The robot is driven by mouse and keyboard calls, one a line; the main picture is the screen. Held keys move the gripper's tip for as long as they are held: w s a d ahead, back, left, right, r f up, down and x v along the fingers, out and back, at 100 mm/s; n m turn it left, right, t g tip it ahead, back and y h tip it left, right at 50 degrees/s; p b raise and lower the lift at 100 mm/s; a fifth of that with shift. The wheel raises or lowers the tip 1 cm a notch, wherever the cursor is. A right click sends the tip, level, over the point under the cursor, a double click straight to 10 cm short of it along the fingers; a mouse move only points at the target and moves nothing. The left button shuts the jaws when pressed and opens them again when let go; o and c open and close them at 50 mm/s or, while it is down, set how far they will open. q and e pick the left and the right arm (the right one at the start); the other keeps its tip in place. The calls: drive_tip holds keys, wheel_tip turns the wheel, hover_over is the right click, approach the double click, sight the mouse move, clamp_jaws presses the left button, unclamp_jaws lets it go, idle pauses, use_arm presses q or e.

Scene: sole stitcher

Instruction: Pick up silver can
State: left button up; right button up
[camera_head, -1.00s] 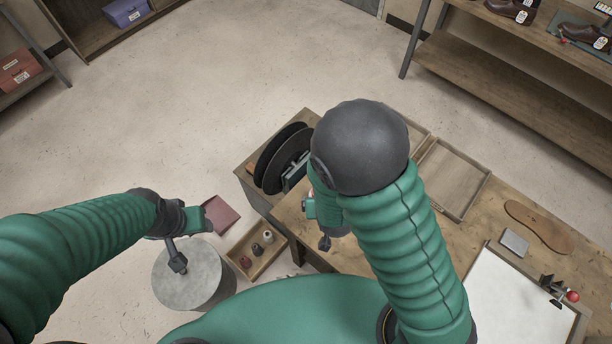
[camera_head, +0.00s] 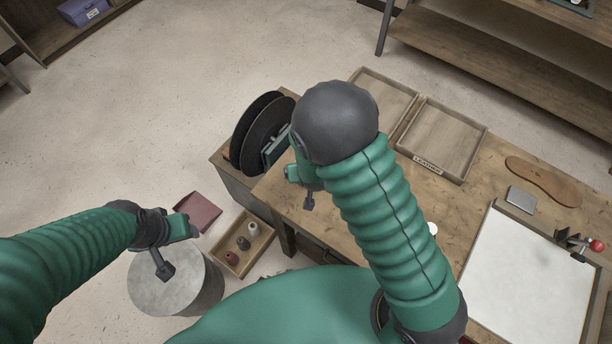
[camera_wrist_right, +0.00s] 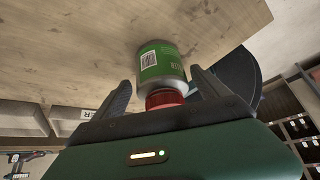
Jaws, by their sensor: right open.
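A can (camera_wrist_right: 160,68) with a silver rim, a green label with a printed code, and a red cap shows in the right wrist view. It stands against the wooden worktable (camera_wrist_right: 85,45), which appears at the top of that view. My right gripper (camera_wrist_right: 158,92) is open, with one finger on each side of the red cap end; I cannot tell if they touch it. In the head view the right gripper (camera_head: 302,188) is over the table's left part, and the can is hidden there. My left gripper (camera_head: 176,246) hangs above a grey round stool (camera_head: 165,290); its jaws are unclear.
Black discs (camera_head: 262,132) stand at the table's left end. Wooden trays (camera_head: 445,140), a sole shape (camera_head: 543,182), a small grey block (camera_head: 521,199) and a white board (camera_head: 530,280) lie to the right. A box of spools (camera_head: 262,253) is beside the stool.

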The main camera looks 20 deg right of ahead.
drive_tip(key=shift+w+a, duration=0.25)
drive_tip(key=shift+a, duration=0.15)
drive_tip(key=shift+c, duration=1)
drive_tip(key=shift+s+d, duration=0.2)
drive_tip(key=shift+d, duration=0.25)
drive_tip(key=c, duration=1)
drive_tip(key=shift+a, duration=0.1)
drive_tip(key=c, duration=0.5)
drive_tip(key=shift+a, duration=0.15)
drive_tip(key=shift+c, duration=0.2)
drive_tip(key=shift+r, duration=0.1)
